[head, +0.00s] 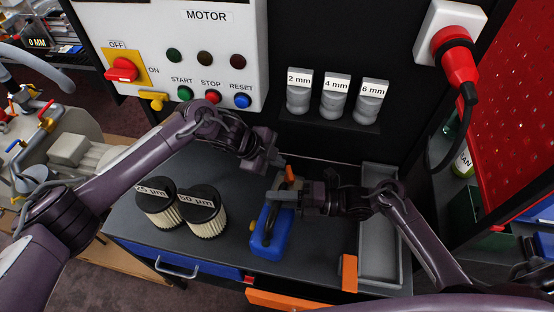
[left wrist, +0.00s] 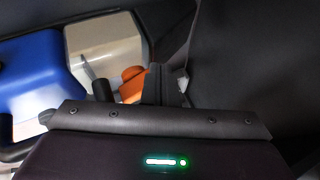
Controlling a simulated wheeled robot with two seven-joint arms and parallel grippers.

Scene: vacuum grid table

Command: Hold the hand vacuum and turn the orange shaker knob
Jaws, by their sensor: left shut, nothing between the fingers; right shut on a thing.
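The hand vacuum (head: 270,238) has a blue body and stands on the dark worktop, right of the two filters. Its blue body (left wrist: 35,85) and pale front part (left wrist: 103,48) also show in the left wrist view. The orange shaker knob (head: 290,174) is at its far end and shows beside my finger in the left wrist view (left wrist: 131,84). My left gripper (head: 277,162) is shut and empty, close to the knob; I cannot tell if it touches. My right gripper (head: 284,196) is shut on the hand vacuum from the right and hides part of its top.
Two pleated filters (head: 157,207) (head: 202,212) stand on the worktop to the left. A long grey tray (head: 380,258) lies to the right, with an orange block (head: 348,272) beside it. The motor panel (head: 190,60) and labelled grey nozzles (head: 335,98) are behind.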

